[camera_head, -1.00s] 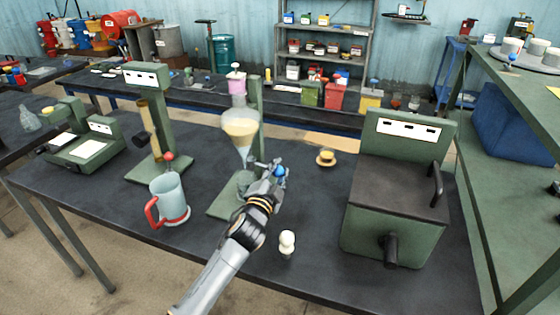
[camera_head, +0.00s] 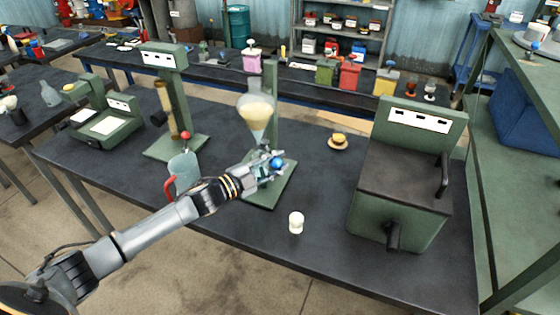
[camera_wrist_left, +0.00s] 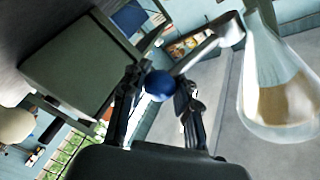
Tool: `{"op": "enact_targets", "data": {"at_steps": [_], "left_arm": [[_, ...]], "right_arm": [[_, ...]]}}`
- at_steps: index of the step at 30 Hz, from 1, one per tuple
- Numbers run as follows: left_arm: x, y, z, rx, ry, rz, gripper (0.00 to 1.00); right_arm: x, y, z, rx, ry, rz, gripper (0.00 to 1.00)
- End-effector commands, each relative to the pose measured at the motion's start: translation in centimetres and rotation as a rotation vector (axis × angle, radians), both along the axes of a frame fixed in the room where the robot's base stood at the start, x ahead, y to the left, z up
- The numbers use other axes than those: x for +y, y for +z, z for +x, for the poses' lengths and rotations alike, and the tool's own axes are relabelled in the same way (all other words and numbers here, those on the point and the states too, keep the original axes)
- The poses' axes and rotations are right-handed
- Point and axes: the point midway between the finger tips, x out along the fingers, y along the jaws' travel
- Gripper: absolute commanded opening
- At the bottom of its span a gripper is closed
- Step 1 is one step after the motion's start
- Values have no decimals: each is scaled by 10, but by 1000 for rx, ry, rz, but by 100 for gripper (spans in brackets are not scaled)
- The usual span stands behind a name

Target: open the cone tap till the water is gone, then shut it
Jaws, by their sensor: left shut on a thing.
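The glass cone (camera_head: 256,117) hangs on a green stand (camera_head: 271,85). Tan liquid fills its middle; its narrow lower end looks greyish, and I cannot tell whether clear water is there. It also shows tilted at the right of the left wrist view (camera_wrist_left: 285,92). The tap's blue knob (camera_head: 277,163) sits between the fingers of my left gripper (camera_head: 267,168), which is shut on it. The wrist view shows the blue knob (camera_wrist_left: 160,85) between both fingers of the gripper (camera_wrist_left: 158,97). The tap body and outlet are largely hidden. My right gripper is out of view.
A small white piece (camera_head: 296,223) stands near the table's front edge.

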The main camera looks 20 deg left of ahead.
Motion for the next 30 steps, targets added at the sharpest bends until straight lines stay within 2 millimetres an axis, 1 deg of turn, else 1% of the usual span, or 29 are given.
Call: {"op": "enact_targets", "data": {"at_steps": [1,15,16,19,30], "left_arm": [[2,-6,-2,10,3,5,0],[3,-7,-3,11,5,7,0],[3,-7,-3,11,5,7,33],[3,-6,-2,10,5,6,53],[4,-3,-4,4,3,4,53]], "right_arm": [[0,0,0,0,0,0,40],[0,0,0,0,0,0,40],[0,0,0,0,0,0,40],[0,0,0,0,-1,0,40],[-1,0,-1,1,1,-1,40]]}}
